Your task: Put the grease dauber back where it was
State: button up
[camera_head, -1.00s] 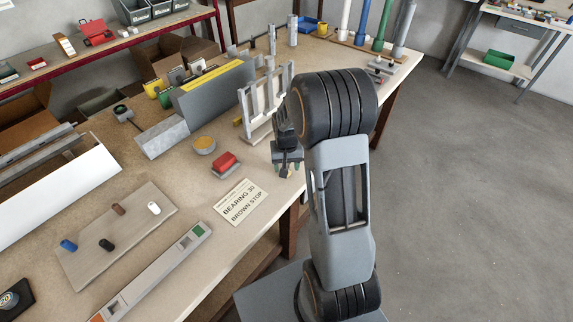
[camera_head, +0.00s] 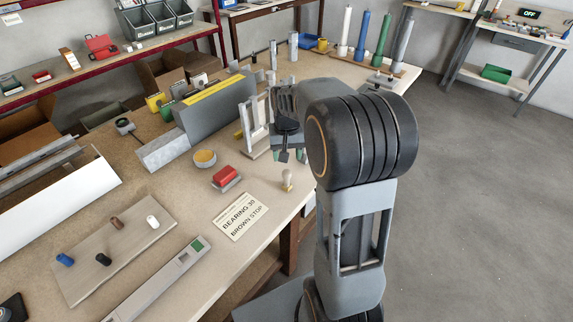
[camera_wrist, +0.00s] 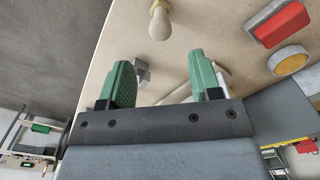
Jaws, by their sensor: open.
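A small pale knob-handled piece (camera_head: 287,181), which looks like the grease dauber, stands upright near the bench's front edge. My gripper (camera_head: 286,154) is above the bench, beyond the dauber and beside a pale upright frame (camera_head: 255,125). Its green fingers (camera_wrist: 160,68) are apart, with nothing held between them; the dauber lies beyond their tips. A round tin with a yellow top (camera_head: 204,158) stands to the left of the dauber.
A long grey box with a yellow strip (camera_head: 214,105) stands behind. A board (camera_head: 85,265) with several coloured pegs lies front left.

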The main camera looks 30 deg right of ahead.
jog(key=s+a+r+n+t, duration=0.2)
jog(key=s+a, duration=0.2)
jog(key=s, duration=0.3)
jog(key=s+a+r+n+t, duration=0.2)
jog(key=s+a, duration=0.3)
jog(key=s, duration=0.3)
jog(key=shift+v, duration=0.9)
